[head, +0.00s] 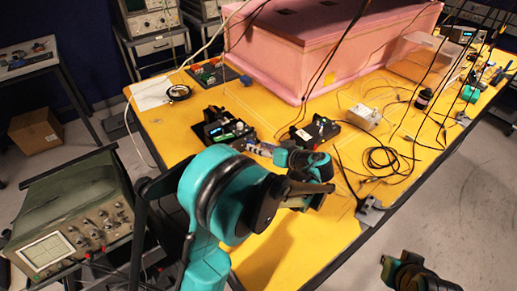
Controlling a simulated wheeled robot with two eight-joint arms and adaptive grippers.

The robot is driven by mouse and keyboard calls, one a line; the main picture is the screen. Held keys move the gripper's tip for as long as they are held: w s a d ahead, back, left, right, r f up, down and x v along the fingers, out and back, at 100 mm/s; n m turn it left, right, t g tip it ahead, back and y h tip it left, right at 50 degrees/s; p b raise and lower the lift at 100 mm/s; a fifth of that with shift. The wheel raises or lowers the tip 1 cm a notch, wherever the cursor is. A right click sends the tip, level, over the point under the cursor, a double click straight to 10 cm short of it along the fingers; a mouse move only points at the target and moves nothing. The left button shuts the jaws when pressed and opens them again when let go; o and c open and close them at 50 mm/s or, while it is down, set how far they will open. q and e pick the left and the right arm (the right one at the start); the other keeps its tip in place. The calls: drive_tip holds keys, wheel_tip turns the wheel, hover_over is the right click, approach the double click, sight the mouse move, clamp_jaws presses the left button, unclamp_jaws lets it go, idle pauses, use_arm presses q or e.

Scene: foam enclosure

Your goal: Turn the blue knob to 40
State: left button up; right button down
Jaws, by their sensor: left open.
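A small blue part (246,80), which may be the blue knob, shows at the near left corner of the pink foam enclosure (310,62). It is too small for me to read any scale or setting. My left gripper (318,185) is open over the near part of the yellow table (290,240), well to the near side of the blue part and apart from it. My left arm hides some of the table below it. Part of my right arm's end (405,272) shows at the bottom right, past the table edge; its fingers are not clear.
Small circuit boards (222,130) and a black device (315,131) lie near my left gripper. Black cables (385,158) and a white box (363,116) lie to the right. A green oscilloscope (70,225) stands left of the table. The table's near end looks clear.

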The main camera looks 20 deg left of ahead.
use_arm(q)
drive_tip(key=shift+x, duration=1.25)
clamp_jaws()
drive_tip(key=shift+d+m+g+b, duration=0.1)
drive_tip(key=shift+m+g+b, duration=0.2)
drive_tip(key=shift+m+b, duration=0.15)
unclamp_jaws()
